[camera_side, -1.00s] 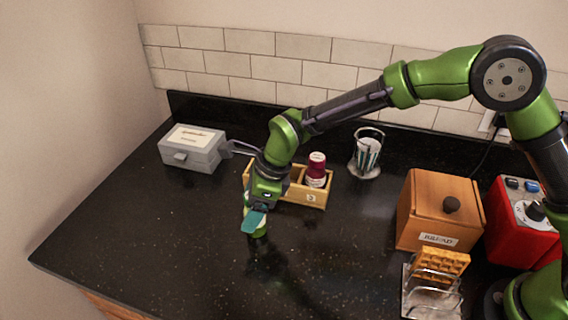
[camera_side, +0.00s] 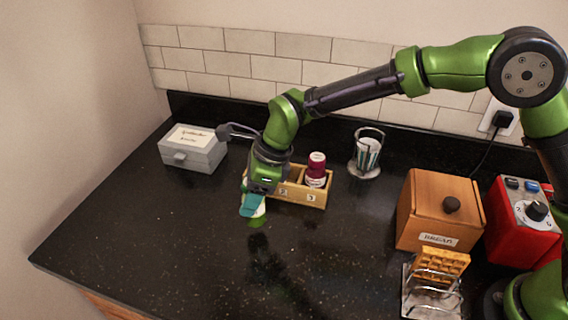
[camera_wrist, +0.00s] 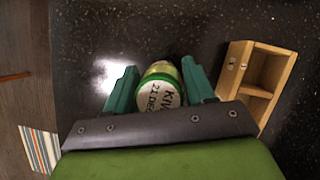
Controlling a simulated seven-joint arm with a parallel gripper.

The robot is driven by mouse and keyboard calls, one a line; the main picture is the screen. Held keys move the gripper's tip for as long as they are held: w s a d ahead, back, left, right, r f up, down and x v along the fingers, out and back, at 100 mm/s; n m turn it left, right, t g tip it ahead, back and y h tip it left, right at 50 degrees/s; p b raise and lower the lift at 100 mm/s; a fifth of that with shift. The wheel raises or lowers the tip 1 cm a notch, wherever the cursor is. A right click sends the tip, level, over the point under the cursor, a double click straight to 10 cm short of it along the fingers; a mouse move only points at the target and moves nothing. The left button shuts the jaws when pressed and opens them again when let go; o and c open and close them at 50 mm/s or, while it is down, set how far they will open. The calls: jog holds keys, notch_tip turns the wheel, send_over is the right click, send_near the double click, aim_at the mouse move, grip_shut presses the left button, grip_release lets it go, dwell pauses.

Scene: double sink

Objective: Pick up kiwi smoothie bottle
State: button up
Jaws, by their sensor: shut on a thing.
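The kiwi smoothie bottle (camera_wrist: 160,88) is between the two teal fingers of my gripper (camera_wrist: 160,90) in the wrist view. Its round pale lid has dark lettering that starts "KIW", with a green rim. My gripper is shut on it. The bottle appears to hang a little above the black counter, in front of the wooden rack.
The wooden rack (camera_side: 312,198) with numbered slots is close behind my gripper and holds a dark red bottle (camera_side: 317,165). A grey box (camera_side: 193,150) stands at left. A bread box (camera_side: 438,215) and toast rack (camera_side: 433,290) stand at right. The front counter is clear.

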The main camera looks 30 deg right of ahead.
jog(key=s+d+r, duration=0.2)
jog(key=s+d, duration=0.7)
jog(key=s, duration=0.4)
jog(key=shift+d+r, duration=0.15)
jog(key=shift+r, duration=3.3)
notch_tip(320, 180, down, 5)
jog(key=shift+f, duration=0.15)
